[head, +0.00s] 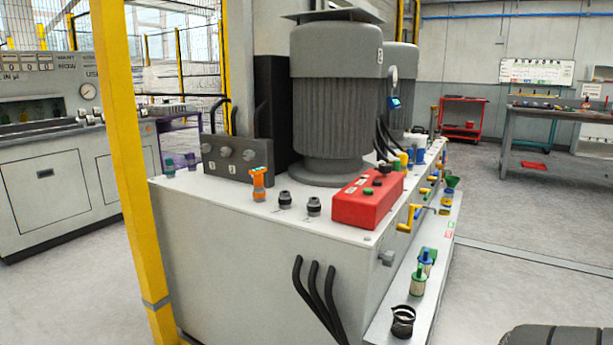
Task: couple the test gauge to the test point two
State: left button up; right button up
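No gripper of mine shows in the head view. A grey cabinet (245,250) stands in the middle with several fittings on its top. Two dark capped fittings stand upright near its front edge, a left one (285,200) and a right one (314,206). I cannot tell for sure which thing is the test gauge; a small blue device (394,102) hangs at the motor's right side.
A large grey motor (335,100) and a red box (367,198) stand on the cabinet. A dark block with knobs (237,158) is at the left. A yellow post (128,150) stands in front. A low ledge (430,285) holds small containers. Open floor lies right.

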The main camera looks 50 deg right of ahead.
aim_at(258, 176)
jog(key=z, duration=1.2)
